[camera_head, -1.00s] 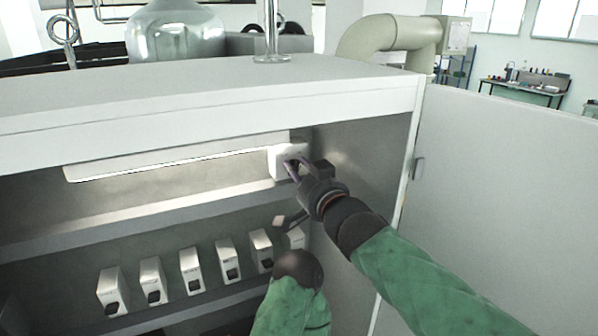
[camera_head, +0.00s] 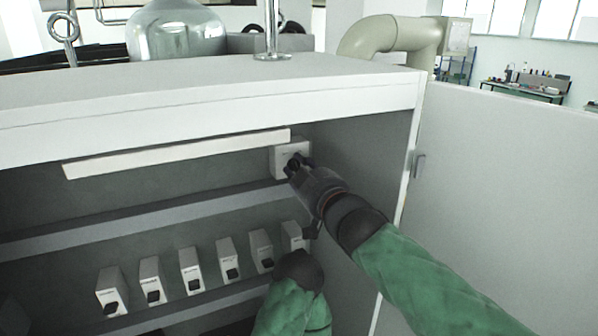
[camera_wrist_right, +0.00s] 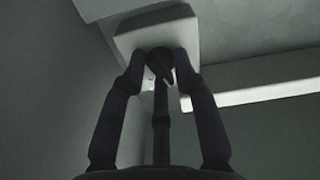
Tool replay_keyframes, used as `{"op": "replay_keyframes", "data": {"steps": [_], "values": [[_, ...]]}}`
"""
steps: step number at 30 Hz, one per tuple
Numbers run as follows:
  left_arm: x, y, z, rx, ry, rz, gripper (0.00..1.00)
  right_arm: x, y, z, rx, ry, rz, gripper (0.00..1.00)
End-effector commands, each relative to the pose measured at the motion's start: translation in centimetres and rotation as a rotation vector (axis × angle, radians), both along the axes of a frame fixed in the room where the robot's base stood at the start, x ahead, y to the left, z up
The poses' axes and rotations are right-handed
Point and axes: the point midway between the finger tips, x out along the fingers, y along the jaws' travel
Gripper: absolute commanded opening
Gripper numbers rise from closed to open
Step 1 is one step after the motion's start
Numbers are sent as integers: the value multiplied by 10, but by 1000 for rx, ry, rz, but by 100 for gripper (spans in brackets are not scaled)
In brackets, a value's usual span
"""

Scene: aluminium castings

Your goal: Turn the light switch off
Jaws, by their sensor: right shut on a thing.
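The light switch is a white box (camera_head: 279,160) with a dark knob, fixed high in the right inner corner of the cabinet. It also shows in the right wrist view (camera_wrist_right: 126,44), with the dark knob (camera_wrist_right: 160,66) at its centre. The lamp strip (camera_head: 175,156) left of the switch is unlit. My right gripper (camera_head: 294,165) has its fingers closed around the knob; they also show in the right wrist view (camera_wrist_right: 161,72). My left arm comes up at the bottom centre.
The cabinet top (camera_head: 180,90) overhangs the switch. The right side wall is close to my right arm. An open door (camera_head: 505,190) with a handle stands at right. A glass vessel (camera_head: 176,32) is behind.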

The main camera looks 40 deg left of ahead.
Motion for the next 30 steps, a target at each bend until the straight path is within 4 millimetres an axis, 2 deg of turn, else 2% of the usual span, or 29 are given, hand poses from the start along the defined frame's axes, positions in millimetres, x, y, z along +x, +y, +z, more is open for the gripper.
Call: {"op": "replay_keyframes", "data": {"steps": [12, 29, 30], "values": [[0, 0, -3, 0, 0, 0, 40, 2, -2, 4, -82, -168, -6, 0], [0, 0, -4, 0, 0, 0, 40, 2, -3, 8, -90, -194, -6, 0], [0, 0, -4, 0, 0, 0, 40, 2, -3, 8, -89, -195, -6, 41]]}}
